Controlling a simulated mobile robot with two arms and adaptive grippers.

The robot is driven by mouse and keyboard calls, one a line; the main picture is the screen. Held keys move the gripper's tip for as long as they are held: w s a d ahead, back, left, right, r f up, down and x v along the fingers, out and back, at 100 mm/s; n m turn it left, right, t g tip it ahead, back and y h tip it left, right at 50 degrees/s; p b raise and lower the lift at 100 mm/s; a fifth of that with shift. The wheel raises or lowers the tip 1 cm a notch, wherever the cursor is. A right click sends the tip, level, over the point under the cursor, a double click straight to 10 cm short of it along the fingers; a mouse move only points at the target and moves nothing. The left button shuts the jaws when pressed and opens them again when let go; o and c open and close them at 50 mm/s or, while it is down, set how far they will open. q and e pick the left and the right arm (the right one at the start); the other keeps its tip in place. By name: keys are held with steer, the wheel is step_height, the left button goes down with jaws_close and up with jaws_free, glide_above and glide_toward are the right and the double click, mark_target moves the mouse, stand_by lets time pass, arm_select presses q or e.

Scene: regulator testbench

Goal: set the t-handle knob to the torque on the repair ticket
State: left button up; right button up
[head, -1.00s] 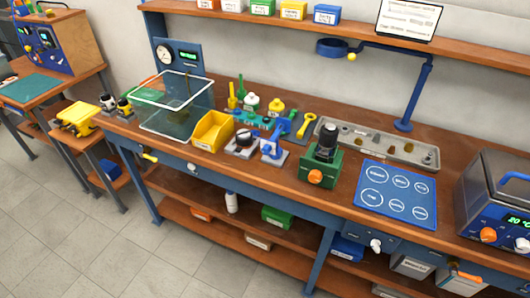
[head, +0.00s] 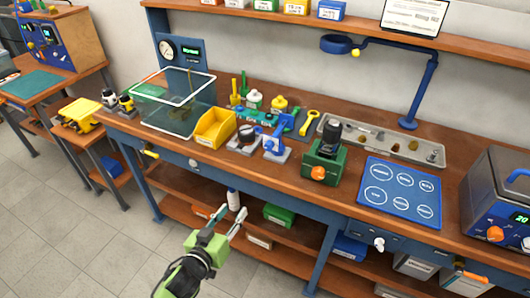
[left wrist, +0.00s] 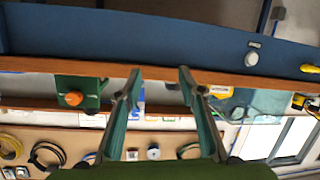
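Several knobs show, and I cannot tell which is the T-handle knob: an orange knob (head: 318,173) on the green regulator block (head: 325,158), a yellow handle (head: 150,153), a round pale knob (head: 193,163) and a white knob (head: 378,244) on the bench's blue front. The ticket may be the screen (head: 411,16) above the shelf; its text is unreadable. My left gripper (head: 231,214) is open and empty, in front of the bench. In the left wrist view its fingers (left wrist: 159,85) are apart, with the orange knob (left wrist: 73,98) to their left and the pale knob (left wrist: 252,58) to their right. My right gripper is not in view.
The bench top holds a clear box (head: 178,112), a yellow bin (head: 214,128), a blue tool on a plate (head: 276,143), a metal tray (head: 395,146), a blue mat (head: 400,193) and a machine (head: 500,210). The lower shelf holds boxes. The floor in front is open.

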mark_target(267, 148)
arm_select(q)
steer(key=d+r+t+h, duration=0.2)
steer(key=d+r, duration=0.2)
steer(key=r, duration=1)
steer(key=p+x, duration=0.1)
steer(key=x, duration=1.3)
steer(key=shift+r+p, duration=0.2)
steer(key=shift+p, duration=0.2)
jaws_close()
